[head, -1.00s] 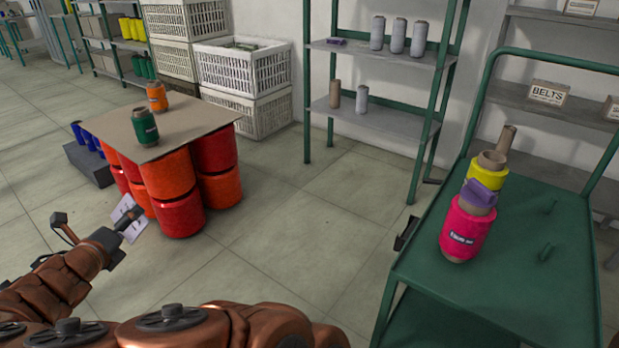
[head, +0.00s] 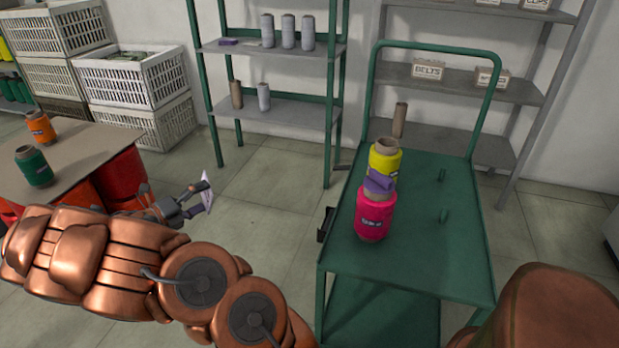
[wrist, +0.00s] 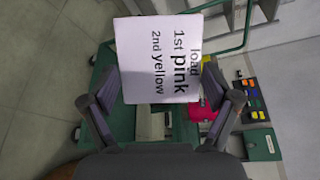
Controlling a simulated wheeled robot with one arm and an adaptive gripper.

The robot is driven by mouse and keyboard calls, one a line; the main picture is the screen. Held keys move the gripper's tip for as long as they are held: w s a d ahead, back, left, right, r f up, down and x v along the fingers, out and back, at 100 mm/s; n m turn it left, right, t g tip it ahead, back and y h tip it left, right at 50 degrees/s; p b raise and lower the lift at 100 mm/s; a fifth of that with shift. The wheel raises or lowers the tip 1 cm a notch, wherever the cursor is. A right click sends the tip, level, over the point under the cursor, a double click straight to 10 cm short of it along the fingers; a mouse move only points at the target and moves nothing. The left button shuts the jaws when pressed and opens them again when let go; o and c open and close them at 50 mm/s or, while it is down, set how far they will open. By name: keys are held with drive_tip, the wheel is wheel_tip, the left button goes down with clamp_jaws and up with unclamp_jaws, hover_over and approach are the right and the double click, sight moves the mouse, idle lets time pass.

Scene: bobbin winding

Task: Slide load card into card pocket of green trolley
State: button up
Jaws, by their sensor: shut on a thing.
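The white load card (head: 207,191) is in my gripper (head: 196,196), left of the green trolley (head: 430,255) and apart from it. In the wrist view the card (wrist: 158,58) is between the fingers of my gripper (wrist: 163,85), its print reading "load, 1st pink, 2nd yellow". The card pocket looks to be the small black holder (head: 326,225) on the trolley's left side. A pink spool (head: 372,222) and a yellow spool (head: 386,160) stand on the trolley top with a purple piece (head: 379,182) between them.
A spool table (head: 85,165) is at the left. Shelves (head: 270,110) and white crates (head: 135,75) line the wall. Open floor (head: 265,205) lies between table and trolley.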

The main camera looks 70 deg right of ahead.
drive_tip(key=s+d+r+m+g+y+p, duration=0.1)
drive_tip(key=s+d+m+g+y+p, duration=0.25)
drive_tip(key=s, duration=0.55)
drive_tip(key=s+d+g+y, duration=0.2)
drive_tip(key=s+d+g, duration=0.2)
drive_tip(key=s+d, duration=0.4)
drive_tip(key=s+d+r+m+g+y+p, duration=0.15)
drive_tip(key=s+d+g, duration=0.3)
drive_tip(key=s, duration=0.55)
wheel_tip(320, 180, down, 8)
drive_tip(key=b, duration=0.7)
drive_tip(key=shift+m+y, duration=0.3)
drive_tip(key=shift+a+r+p, duration=0.1)
drive_tip(key=shift+r+p, duration=0.1)
drive_tip(key=shift+p, duration=0.5)
drive_tip(key=shift+f, duration=0.55)
drive_tip(key=shift+f, duration=0.35)
drive_tip(key=shift+f+p, duration=0.35)
drive_tip(key=shift+f, duration=0.3)
